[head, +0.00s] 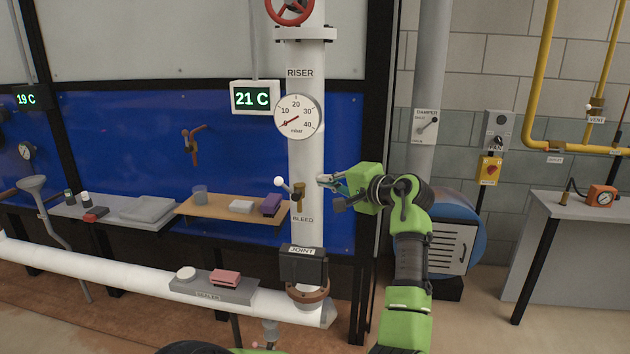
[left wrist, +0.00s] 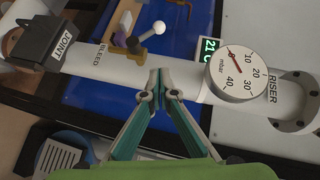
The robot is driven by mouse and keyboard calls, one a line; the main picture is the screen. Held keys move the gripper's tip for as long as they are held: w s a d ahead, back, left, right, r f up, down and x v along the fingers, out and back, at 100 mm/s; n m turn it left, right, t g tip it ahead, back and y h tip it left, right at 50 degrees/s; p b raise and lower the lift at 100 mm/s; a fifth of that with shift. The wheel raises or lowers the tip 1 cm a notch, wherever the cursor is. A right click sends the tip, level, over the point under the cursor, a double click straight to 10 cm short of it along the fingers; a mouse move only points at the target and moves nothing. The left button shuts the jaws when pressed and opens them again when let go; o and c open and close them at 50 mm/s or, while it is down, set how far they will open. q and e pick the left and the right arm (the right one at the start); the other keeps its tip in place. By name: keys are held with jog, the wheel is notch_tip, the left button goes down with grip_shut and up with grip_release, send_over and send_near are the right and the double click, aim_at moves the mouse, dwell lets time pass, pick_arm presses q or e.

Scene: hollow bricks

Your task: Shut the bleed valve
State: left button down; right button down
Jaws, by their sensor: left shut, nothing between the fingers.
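The bleed valve (head: 298,195) is a small brass fitting on the white riser pipe, above the word BLEED. Its lever ends in a white ball (head: 279,181) and sticks out to the left, slightly upward, across the pipe. In the left wrist view the brass valve (left wrist: 122,38) and the white ball (left wrist: 159,27) show beyond the fingers. My left gripper (head: 322,181) is shut and empty, at the right edge of the pipe beside the valve. In the left wrist view its fingertips (left wrist: 160,75) meet in front of the pipe, apart from the lever. My right gripper is not in view.
A pressure gauge (head: 297,117) sits on the riser above the valve, its needle toward the low end. A black joint block (head: 303,266) is below. A wooden shelf (head: 222,210) with a glass and blocks stands behind left. A red handwheel (head: 290,10) is on top.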

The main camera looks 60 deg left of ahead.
aim_at(288, 189)
pick_arm(q)
jog(key=s+p+x, duration=0.2)
jog(key=p+x, duration=0.1)
jog(key=x, duration=0.8)
jog(key=shift+s+f+p, duration=0.3)
jog(key=shift+s+p, duration=0.05)
jog(key=shift+s, duration=0.05)
jog(key=shift+d, duration=0.1)
jog(key=shift+s+p, duration=0.1)
jog(key=shift+p, duration=0.45)
jog(key=shift+n+h, duration=0.3)
